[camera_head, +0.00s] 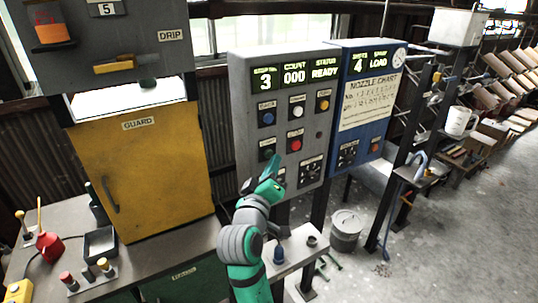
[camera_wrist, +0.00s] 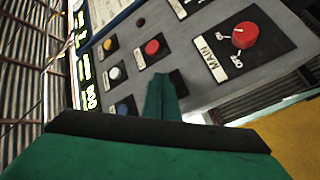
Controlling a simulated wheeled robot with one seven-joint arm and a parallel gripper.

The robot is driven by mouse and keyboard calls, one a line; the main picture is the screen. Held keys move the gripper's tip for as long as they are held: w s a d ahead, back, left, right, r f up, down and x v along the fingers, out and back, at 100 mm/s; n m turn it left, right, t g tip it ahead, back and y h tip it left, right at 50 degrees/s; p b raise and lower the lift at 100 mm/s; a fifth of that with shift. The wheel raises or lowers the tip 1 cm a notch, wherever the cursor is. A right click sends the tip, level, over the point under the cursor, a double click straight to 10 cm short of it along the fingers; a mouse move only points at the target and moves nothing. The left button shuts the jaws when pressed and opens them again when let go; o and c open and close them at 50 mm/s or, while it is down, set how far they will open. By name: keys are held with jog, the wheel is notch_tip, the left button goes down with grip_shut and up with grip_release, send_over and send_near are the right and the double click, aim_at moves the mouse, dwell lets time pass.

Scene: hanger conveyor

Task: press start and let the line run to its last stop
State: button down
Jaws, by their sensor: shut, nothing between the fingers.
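The grey control panel (camera_head: 240,100) stands in the middle of the head view. Its display (camera_head: 295,75) reads 3, COUNT 000 and STATUS READY. Below are a blue button (camera_head: 267,118), a white button (camera_head: 297,111), a yellow button (camera_head: 323,105) and a red button (camera_head: 295,145). A dark button (camera_head: 267,149), perhaps green, sits at lower left. My gripper (camera_head: 268,188) is shut and empty, just in front of the panel's lower left. In the wrist view my gripper (camera_wrist: 165,90) covers part of the panel below the red button (camera_wrist: 152,47). A red MAIN knob (camera_wrist: 243,35) is to its right.
A blue panel (camera_head: 375,60) reading 4 and LOAD, with a nozzle chart (camera_head: 370,97), adjoins on the right. A yellow guard door (camera_head: 155,175) and a bench with small tools are left. The right floor is mostly open.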

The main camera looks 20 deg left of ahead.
jog(key=shift+w+a, duration=0.25)
jog(key=shift+a, duration=0.05)
